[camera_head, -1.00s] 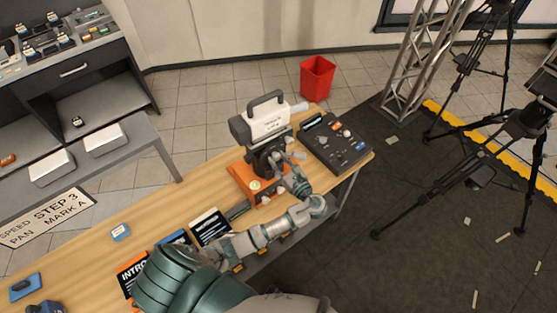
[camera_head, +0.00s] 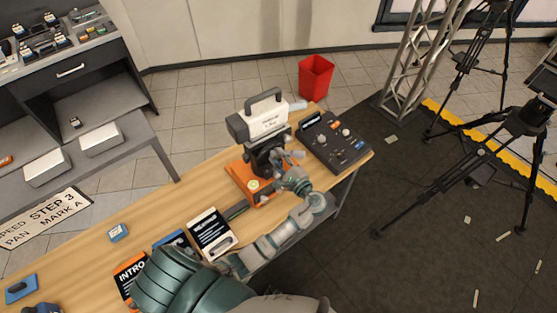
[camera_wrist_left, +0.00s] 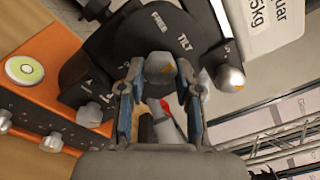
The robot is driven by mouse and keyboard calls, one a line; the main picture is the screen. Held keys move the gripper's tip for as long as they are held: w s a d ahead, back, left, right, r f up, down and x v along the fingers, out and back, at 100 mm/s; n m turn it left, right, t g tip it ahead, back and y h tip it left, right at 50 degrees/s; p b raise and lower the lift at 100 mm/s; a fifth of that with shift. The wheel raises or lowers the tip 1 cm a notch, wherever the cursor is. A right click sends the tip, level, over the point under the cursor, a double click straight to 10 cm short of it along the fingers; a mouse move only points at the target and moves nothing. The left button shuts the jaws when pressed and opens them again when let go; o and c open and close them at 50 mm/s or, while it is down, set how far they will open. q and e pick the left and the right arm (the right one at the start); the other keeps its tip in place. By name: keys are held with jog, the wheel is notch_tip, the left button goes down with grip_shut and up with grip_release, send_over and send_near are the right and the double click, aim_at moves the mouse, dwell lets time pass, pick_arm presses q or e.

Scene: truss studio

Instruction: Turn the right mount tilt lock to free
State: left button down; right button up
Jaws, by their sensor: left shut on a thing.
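A camera (camera_head: 268,122) sits on a dark mount (camera_head: 268,158) with an orange base (camera_head: 243,176) at the table's far right end. In the left wrist view, the mount's dark plate (camera_wrist_left: 125,40) carries the words FREE and TILT. My left gripper (camera_head: 283,164) reaches the mount from the front right. In the left wrist view, the left gripper (camera_wrist_left: 160,82) has its fingers on either side of the knob and is shut on it. My right gripper is not in view.
A dark control box (camera_head: 335,142) stands close right of the mount. Several cards, including an INTRO card (camera_head: 130,275), lie left of my arm on the wooden table (camera_head: 80,245). A red bin (camera_head: 316,76) stands on the floor behind. In the left wrist view, another silver knob (camera_wrist_left: 230,78) is right of the fingers.

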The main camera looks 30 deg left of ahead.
pick_arm(q)
jog(key=n+b, duration=0.3)
jog(key=n, duration=0.2)
jog(key=shift+f+b, duration=0.1)
jog(key=shift+b, duration=0.2)
jog(key=shift+n+b, duration=0.75)
jog(key=shift+n, duration=0.55)
jog(key=c, duration=0.8)
grip_release()
jog(key=shift+r, duration=0.2)
